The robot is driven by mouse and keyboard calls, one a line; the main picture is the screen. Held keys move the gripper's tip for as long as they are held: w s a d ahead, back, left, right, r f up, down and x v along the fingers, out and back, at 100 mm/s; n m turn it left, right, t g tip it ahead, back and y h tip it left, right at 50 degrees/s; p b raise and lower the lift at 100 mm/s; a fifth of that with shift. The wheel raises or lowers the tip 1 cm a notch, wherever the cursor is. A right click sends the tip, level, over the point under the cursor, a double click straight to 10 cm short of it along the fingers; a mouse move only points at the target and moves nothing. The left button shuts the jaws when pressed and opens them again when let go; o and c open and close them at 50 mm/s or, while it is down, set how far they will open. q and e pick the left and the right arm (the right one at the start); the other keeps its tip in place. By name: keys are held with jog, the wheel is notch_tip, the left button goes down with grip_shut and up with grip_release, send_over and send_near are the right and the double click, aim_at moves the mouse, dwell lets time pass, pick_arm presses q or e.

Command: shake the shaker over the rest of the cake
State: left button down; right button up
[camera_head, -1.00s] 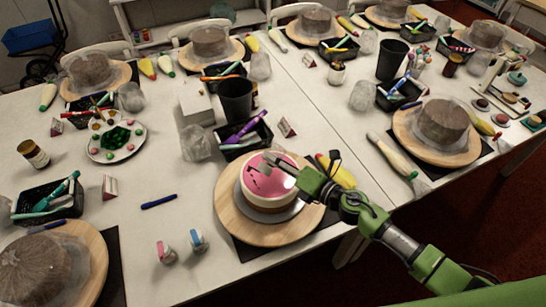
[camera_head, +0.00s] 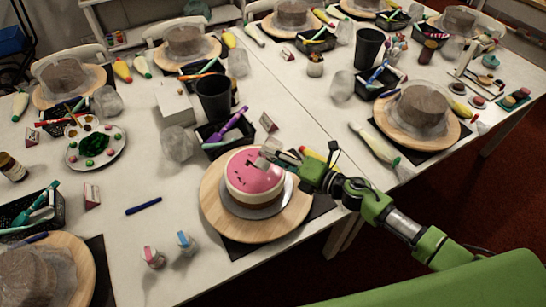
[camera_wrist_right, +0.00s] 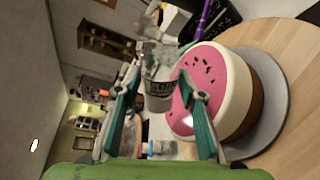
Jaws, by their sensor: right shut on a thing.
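The cake (camera_head: 250,182) has a pink top with dark specks and a white side over a brown base. It stands on a grey board on a round wooden turntable (camera_head: 225,228). My right gripper (camera_head: 279,157) is over the cake's far right edge. It is shut on a small greyish shaker (camera_head: 265,152), which is tilted over the cake top. In the right wrist view the shaker (camera_wrist_right: 158,95) sits between the teal fingers, beside the pink top (camera_wrist_right: 218,72). Its lettering is partly readable, and its far end is blurred. My left gripper is out of view.
Two small bottles, pink-capped (camera_head: 152,257) and blue-capped (camera_head: 186,243), stand left of the turntable. A blue pen (camera_head: 143,205) lies nearby. A black cup (camera_head: 214,97) and a black basket (camera_head: 221,138) stand behind the cake. White table is clear between pen and turntable.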

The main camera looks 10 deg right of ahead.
jog(key=shift+w+d+r, duration=0.25)
jog(key=shift+w, duration=0.1)
jog(key=shift+s+a+f, duration=0.2)
jog(key=shift+s+a, duration=0.05)
jog(key=shift+s, duration=0.05)
jog(key=shift+s+a+r+n, duration=0.1)
jog(key=shift+r+n, duration=0.1)
jog(key=shift+n, duration=0.2)
